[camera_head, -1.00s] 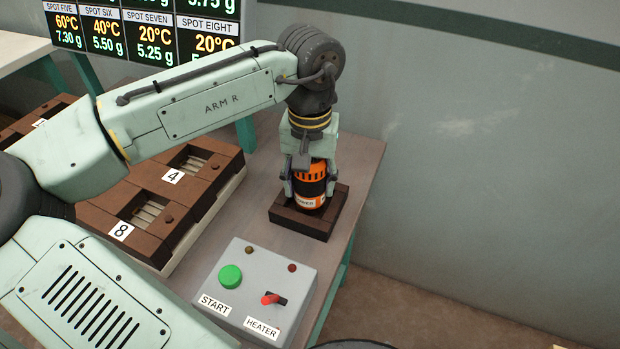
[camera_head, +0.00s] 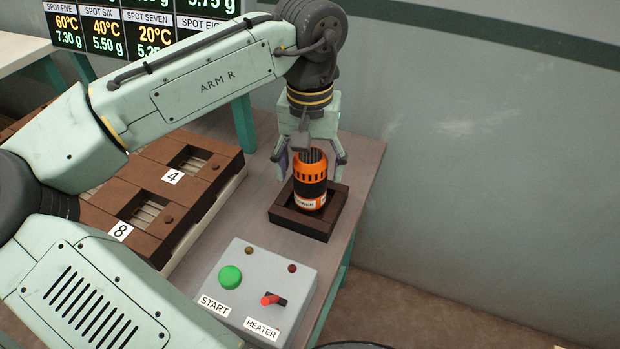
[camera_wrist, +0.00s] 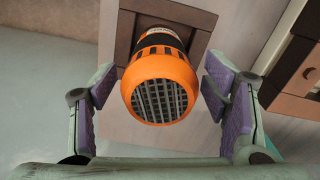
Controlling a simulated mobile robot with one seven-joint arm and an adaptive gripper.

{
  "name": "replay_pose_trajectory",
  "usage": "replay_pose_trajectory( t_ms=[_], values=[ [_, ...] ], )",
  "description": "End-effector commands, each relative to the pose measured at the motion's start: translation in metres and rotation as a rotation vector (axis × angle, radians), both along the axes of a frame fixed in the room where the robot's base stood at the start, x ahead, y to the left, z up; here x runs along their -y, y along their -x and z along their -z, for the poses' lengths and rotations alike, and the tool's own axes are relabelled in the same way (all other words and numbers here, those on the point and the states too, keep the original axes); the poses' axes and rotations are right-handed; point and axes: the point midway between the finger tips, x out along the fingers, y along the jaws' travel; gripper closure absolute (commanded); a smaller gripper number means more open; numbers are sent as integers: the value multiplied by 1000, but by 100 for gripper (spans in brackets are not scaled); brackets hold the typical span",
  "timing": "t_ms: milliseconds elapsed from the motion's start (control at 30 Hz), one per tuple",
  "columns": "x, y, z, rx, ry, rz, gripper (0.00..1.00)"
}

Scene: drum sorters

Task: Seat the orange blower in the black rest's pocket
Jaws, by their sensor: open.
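The orange blower (camera_head: 310,181), with a black band around its middle, stands upright in the pocket of the dark rest (camera_head: 285,217) at the table's right side. The rest looks dark brown to black. My gripper (camera_head: 313,160) is open above the blower, its fingers apart on either side of the blower's top and not touching it. In the wrist view the blower's grilled top (camera_wrist: 161,97) lies between the spread purple-padded fingers (camera_wrist: 158,95), with gaps on both sides. The rest (camera_wrist: 200,38) shows around its lower end.
A grey control box (camera_head: 258,290) with a green START button and a red HEATER switch stands in front of the rest. Brown numbered drum units (camera_head: 165,190) lie to the left. The table's right edge is close to the rest.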

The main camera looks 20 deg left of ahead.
Motion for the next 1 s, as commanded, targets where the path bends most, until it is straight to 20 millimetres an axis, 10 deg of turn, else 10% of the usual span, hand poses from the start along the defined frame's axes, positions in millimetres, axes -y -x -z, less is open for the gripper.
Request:
replay_pose_trajectory(
  t_ms=[400,1000],
  values=[
    [0,0,-75,1,0,2,31],
    [0,0,-83,-1,0,2,31]
  ],
)
